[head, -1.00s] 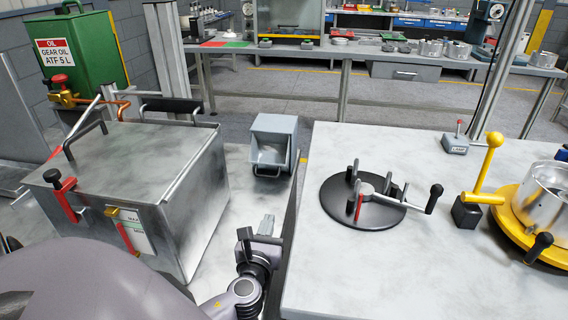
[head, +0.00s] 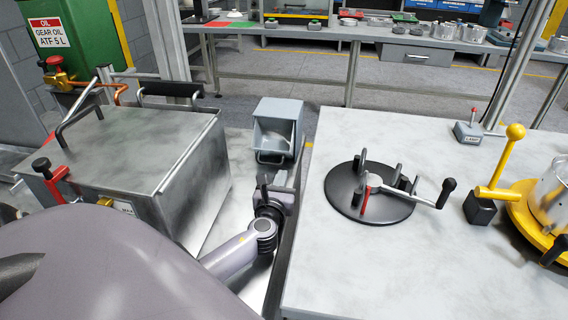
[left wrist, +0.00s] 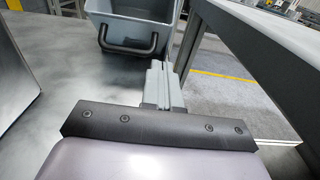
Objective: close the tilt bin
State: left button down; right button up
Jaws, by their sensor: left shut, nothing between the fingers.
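The tilt bin (head: 278,112) is a small grey bin beyond my left gripper, on the metal surface left of the pale table. It is tipped forward, with its open mouth and inside showing. Its bar handle (head: 269,159) is low on the front. In the left wrist view, the bin (left wrist: 110,10) is at the top with its dark handle (left wrist: 128,50). My left gripper (head: 298,163) is shut and empty, in front of the bin and to the right of the handle. Its fingers (left wrist: 164,66) point toward the bin's right side. My right gripper is not in view.
A large metal box (head: 130,145) with handles and clamps stands to the left. The pale table (head: 340,255) edges the arm on the right and bears a black round fixture (head: 345,190) and a yellow lever (head: 508,155). A narrow gap separates bin and table.

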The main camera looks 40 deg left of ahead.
aim_at(286, 153)
pick_arm(q)
jog(key=shift+w+a+r+p, duration=0.35)
jog(key=shift+w+a+r, duration=0.1)
jog(key=shift+w+r, duration=0.35)
jog(key=shift+w+a+r+p, duration=0.3)
jog(key=shift+w+a+r, duration=0.2)
jog(key=shift+w, duration=0.4)
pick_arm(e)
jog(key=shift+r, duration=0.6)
pick_arm(q)
jog(key=shift+a+r, duration=0.1)
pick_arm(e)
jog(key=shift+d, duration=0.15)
pick_arm(q)
jog(key=shift+r, duration=0.15)
jog(key=shift+w, duration=0.1)
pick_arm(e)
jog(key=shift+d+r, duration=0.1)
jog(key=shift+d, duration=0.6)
